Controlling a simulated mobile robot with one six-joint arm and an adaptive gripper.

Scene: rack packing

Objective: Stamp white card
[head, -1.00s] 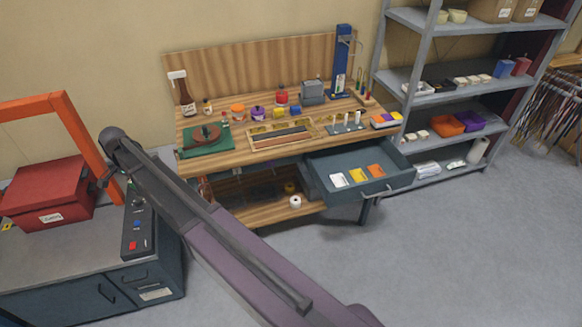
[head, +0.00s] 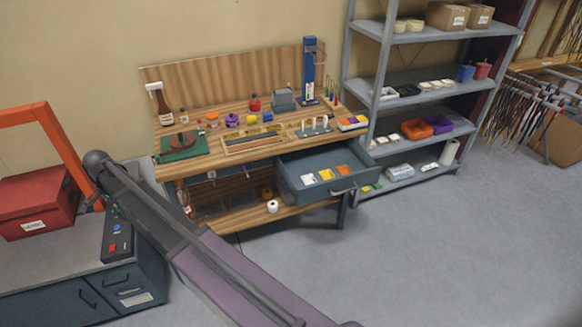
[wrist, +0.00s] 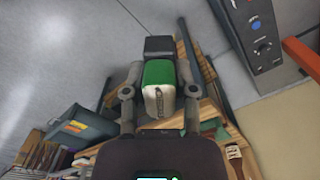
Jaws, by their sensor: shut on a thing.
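In the wrist view my gripper (wrist: 160,98) is shut on a green and cream block (wrist: 158,80) with a dark end, held between the two fingers. I cannot tell for sure what the block is. In the head view my arm reaches to the left and the gripper is hidden. A white card (head: 309,179) lies in the open drawer (head: 350,185) of the workbench, beside a yellow card (head: 326,174) and an orange one (head: 343,170). A green mat (head: 172,153) with a brown item on it is at the bench top's left end.
The wooden workbench (head: 240,155) holds bottles, jars and a blue upright tool (head: 309,70). A grey shelf rack (head: 360,85) stands to its right. A red box (head: 38,205) and a control panel (head: 117,235) are on the left cabinet. The floor in front is clear.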

